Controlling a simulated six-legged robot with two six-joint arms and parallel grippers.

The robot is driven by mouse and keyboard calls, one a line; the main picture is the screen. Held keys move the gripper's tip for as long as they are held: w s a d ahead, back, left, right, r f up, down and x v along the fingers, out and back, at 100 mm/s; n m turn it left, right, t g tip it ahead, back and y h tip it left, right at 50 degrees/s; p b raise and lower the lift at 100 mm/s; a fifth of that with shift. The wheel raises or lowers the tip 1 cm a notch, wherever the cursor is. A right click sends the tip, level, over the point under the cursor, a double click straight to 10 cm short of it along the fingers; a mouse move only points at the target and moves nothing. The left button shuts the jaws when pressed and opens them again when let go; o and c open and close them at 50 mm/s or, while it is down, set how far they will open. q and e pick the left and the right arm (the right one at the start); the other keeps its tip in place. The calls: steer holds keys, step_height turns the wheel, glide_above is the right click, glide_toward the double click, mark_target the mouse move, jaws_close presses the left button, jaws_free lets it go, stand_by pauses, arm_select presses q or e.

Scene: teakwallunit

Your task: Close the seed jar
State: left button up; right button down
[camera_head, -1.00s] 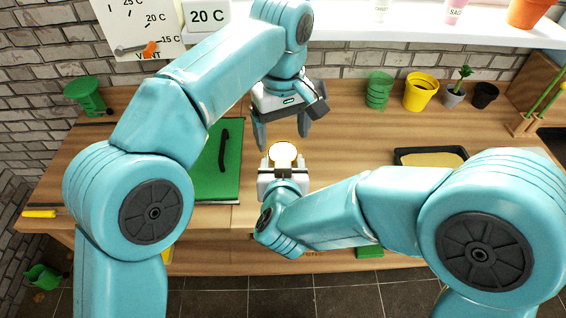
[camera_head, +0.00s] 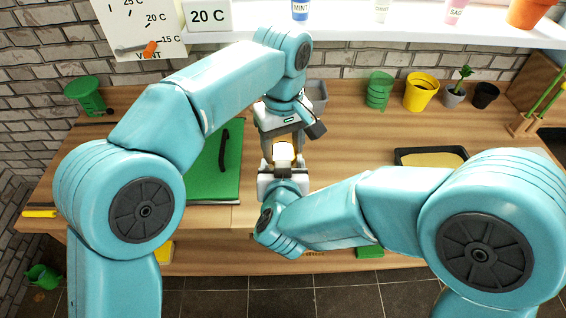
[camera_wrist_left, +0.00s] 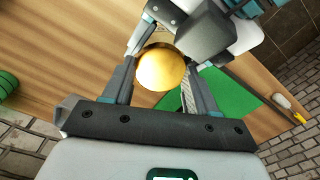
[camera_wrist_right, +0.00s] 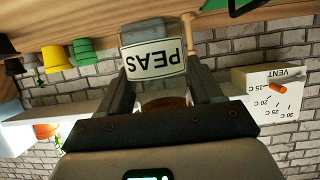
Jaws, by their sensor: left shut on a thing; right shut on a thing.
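The seed jar, with a white PEAS label (camera_wrist_right: 155,60) upside down in the right wrist view, is between the fingers of my right gripper (camera_head: 283,172). Its round gold lid (camera_wrist_left: 162,70) faces up into the left wrist view, and its pale top (camera_head: 283,150) shows in the head view. My left gripper (camera_head: 284,142) reaches down from above, fingers shut on either side of the lid. My right gripper is shut on the jar from the near side. The seam between lid and jar is hidden, so I cannot tell how tightly they meet.
A green mat (camera_head: 208,175) lies left of the jar. A dark tray (camera_head: 430,158) is at the right. A grey container (camera_head: 316,95) stands behind my left wrist. Green, yellow and small dark pots (camera_head: 420,92) line the back. The counter's front edge is close.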

arm_select(q)
steer(key=m, duration=0.6)
steer(key=shift+a+m, duration=0.1)
steer(key=shift+m, duration=0.2)
steer(key=m, duration=0.6)
steer(key=o, duration=1.1)
steer(key=shift+o, duration=0.2)
steer(key=shift+r, duration=2.25)
